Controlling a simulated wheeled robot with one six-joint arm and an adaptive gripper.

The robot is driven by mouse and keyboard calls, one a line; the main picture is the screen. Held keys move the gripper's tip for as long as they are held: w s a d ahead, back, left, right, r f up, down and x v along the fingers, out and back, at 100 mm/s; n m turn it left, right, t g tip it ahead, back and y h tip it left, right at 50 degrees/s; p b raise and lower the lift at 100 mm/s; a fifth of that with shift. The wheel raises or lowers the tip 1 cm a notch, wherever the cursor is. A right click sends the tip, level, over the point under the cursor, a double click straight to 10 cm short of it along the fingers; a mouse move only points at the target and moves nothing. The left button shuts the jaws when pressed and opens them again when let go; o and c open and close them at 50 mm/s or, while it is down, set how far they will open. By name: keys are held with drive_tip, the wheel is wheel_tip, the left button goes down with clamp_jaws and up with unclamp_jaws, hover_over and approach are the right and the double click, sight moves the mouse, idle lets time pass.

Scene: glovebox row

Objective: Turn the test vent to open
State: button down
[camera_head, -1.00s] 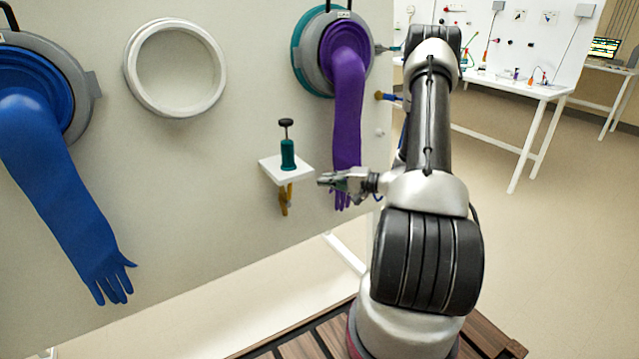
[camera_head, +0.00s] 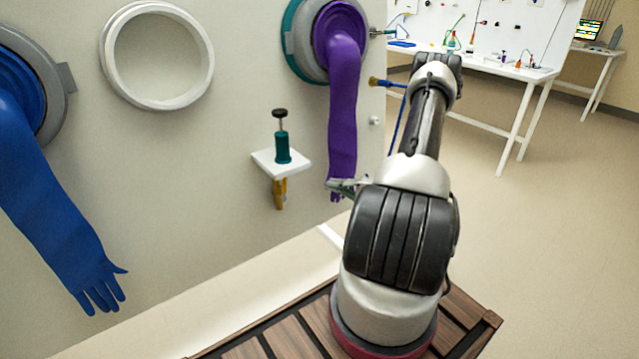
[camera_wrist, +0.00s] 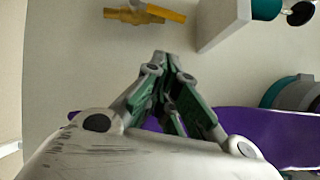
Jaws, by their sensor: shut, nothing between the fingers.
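A yellow valve-like fitting (camera_head: 279,190), which may be the test vent, hangs under a small white shelf (camera_head: 264,160) on the panel. It also shows at the top of the wrist view (camera_wrist: 145,15), lying crosswise. A teal cylinder with a black knob (camera_head: 282,148) stands on the shelf. My gripper (camera_head: 332,184) is to the right of the fitting, apart from it, and partly hidden by my arm. In the wrist view my gripper (camera_wrist: 160,60) is shut and empty, its tips below the yellow fitting in the picture. No open or shut marking is legible.
A purple glove (camera_head: 343,110) hangs close to my gripper and passes behind it in the wrist view. A blue glove (camera_head: 50,220) hangs at left, near an empty white ring port (camera_head: 107,50). A white table (camera_head: 480,65) stands back right; the floor between is clear.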

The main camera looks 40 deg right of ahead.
sight(284, 187)
drive_tip(key=s+a+x, duration=0.1)
drive_tip(key=a+x, duration=0.1)
drive_tip(key=x, duration=0.9)
drive_tip(key=shift+s+a+r, duration=0.15)
drive_tip(key=shift+a+r, duration=0.05)
drive_tip(key=shift+r, duration=0.1)
drive_tip(key=n, duration=0.1)
drive_tip(key=a+r+n+g, duration=0.1)
drive_tip(key=shift+a+r+n+g+h, duration=0.1)
drive_tip(key=shift+a+n+g+h, duration=0.1)
drive_tip(key=shift+n+g+h, duration=0.1)
drive_tip(key=shift+d, duration=0.1)
